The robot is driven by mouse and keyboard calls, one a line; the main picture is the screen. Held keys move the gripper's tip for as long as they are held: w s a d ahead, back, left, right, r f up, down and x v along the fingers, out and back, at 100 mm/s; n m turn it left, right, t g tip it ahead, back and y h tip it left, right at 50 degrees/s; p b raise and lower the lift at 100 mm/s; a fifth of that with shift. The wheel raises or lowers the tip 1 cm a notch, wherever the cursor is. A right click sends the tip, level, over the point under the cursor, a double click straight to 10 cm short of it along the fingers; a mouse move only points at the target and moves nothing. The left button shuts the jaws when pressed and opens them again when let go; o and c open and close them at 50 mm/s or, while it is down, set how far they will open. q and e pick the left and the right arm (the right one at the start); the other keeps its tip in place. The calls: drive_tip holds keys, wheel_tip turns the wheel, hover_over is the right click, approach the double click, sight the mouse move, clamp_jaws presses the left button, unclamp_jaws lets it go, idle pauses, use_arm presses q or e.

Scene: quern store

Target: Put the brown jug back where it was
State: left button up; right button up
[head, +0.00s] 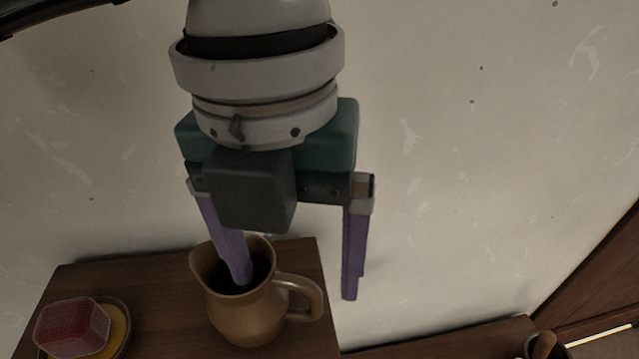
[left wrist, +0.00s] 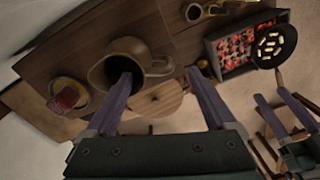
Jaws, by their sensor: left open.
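The brown jug (head: 246,318) stands upright on a dark wooden top, with its handle to the right in the head view; it also shows in the left wrist view (left wrist: 128,62). My left gripper (head: 295,290) is open above and around the jug's right side. One purple finger reaches into the jug's mouth, and its tip is hidden inside or against the rim. The other finger hangs outside, past the handle and apart from it. My right gripper (left wrist: 272,94) shows at the right of the left wrist view, its fingers apart, away from the jug.
A red block (head: 72,327) sits on a yellowish dish (head: 118,331) left of the jug. A wall stands behind.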

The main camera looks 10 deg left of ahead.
use_arm(q)
wheel_tip(320, 180, up, 6)
drive_tip(key=shift+a+b, duration=0.1)
drive_tip(key=shift+b, duration=0.3)
